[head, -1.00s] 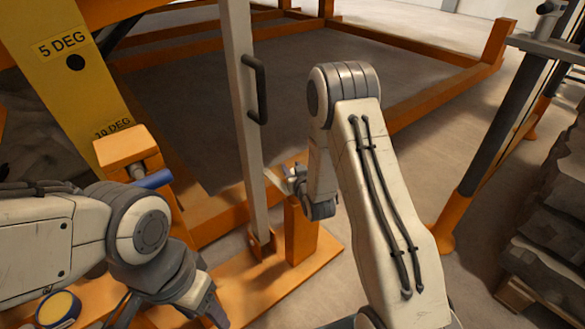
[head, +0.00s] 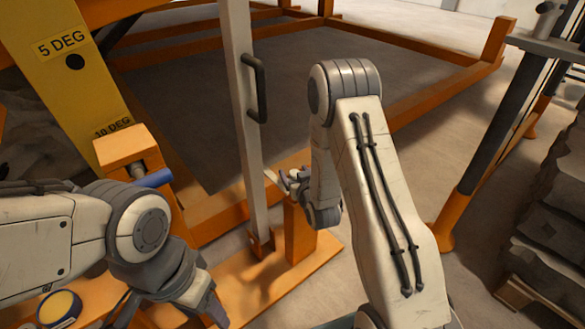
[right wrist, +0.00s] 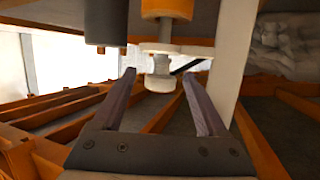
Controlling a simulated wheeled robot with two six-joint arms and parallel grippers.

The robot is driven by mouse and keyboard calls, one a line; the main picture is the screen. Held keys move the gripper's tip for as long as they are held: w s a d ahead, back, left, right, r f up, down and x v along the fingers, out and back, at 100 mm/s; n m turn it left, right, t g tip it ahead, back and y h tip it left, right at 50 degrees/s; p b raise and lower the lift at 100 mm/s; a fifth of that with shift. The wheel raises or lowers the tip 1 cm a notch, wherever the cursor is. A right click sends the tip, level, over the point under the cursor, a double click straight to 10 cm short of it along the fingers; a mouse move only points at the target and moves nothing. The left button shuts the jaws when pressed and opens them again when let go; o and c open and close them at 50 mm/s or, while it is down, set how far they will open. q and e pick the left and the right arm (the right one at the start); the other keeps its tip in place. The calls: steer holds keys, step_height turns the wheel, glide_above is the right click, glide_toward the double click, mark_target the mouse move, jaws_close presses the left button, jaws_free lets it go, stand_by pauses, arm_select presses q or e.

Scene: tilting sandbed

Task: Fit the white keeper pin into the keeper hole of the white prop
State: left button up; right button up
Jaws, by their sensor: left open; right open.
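The white prop (head: 243,120) stands upright in the head view, with a black handle on its side and its foot at an orange base. My right gripper (head: 286,180) is beside its lower part, above a short orange post. In the right wrist view the open right gripper (right wrist: 159,76) has a finger on either side of a stubby white piece (right wrist: 160,83), which looks like the keeper pin, below a white flange (right wrist: 178,49). The keeper hole is not clearly visible, and I cannot tell whether the pin sits in it. My left gripper (head: 213,310) is open at lower left.
The orange post (head: 298,235) stands close under my right gripper. A yellow angle plate (head: 75,75) and an orange block (head: 121,147) with a blue-ended rod (head: 153,178) are at left. Behind is the dark sandbed (head: 185,120) in its orange frame.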

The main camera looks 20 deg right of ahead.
steer(key=p+v, duration=0.1)
steer(key=v, duration=0.6)
steer(key=shift+s+p, duration=0.3)
steer(key=shift+p, duration=0.05)
steer(key=shift+r, duration=0.15)
steer(key=s+a+r+n+g+y, duration=0.2)
steer(key=s+a+g, duration=0.2)
steer(key=a, duration=0.4)
steer(key=s+a+r+n+g+y, duration=0.1)
steer(key=s+a+r+n+g, duration=0.2)
steer(key=a, duration=0.5)
steer(key=s+a+r+n+g+h, duration=0.15)
steer(key=s+r+g, duration=0.25)
steer(key=s, duration=0.8)
steer(key=s+r+n+g, duration=0.2)
steer(key=s+r+g, duration=0.15)
steer(key=s, duration=0.75)
step_height(320, 180, up, 37)
steer(key=p, duration=3.7)
steer(key=shift+f+m, duration=0.2)
steer(key=shift+m, duration=0.15)
